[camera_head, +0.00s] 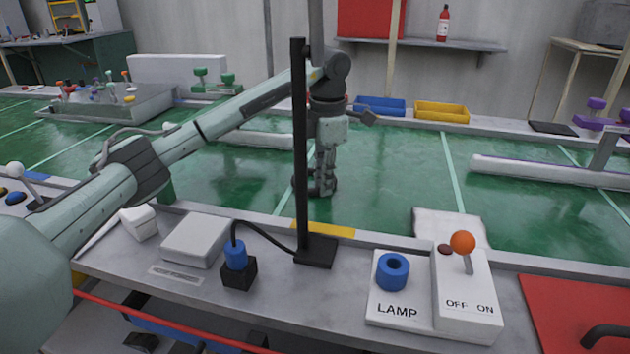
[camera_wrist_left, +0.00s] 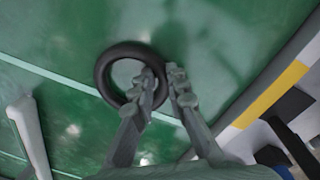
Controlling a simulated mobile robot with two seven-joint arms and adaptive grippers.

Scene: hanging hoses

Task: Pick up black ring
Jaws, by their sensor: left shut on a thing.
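The black ring (camera_wrist_left: 102,76) shows in the left wrist view above the green surface. My left gripper (camera_wrist_left: 163,86) has one finger inside the ring's hole and the other outside, and is shut on the ring's right-hand rim. In the head view my left gripper (camera_head: 318,187) points straight down low over the green surface, behind the black post. Whether the ring touches the surface is hard to tell. My right gripper is not in view.
A tall black post (camera_head: 301,150) stands in front of my left arm. The near ledge holds a lamp socket panel (camera_head: 397,310), a switch box (camera_head: 467,290) and a blue plug (camera_head: 235,255). Blue (camera_head: 380,106) and yellow (camera_head: 441,112) trays lie behind. Green surface right of the gripper is clear.

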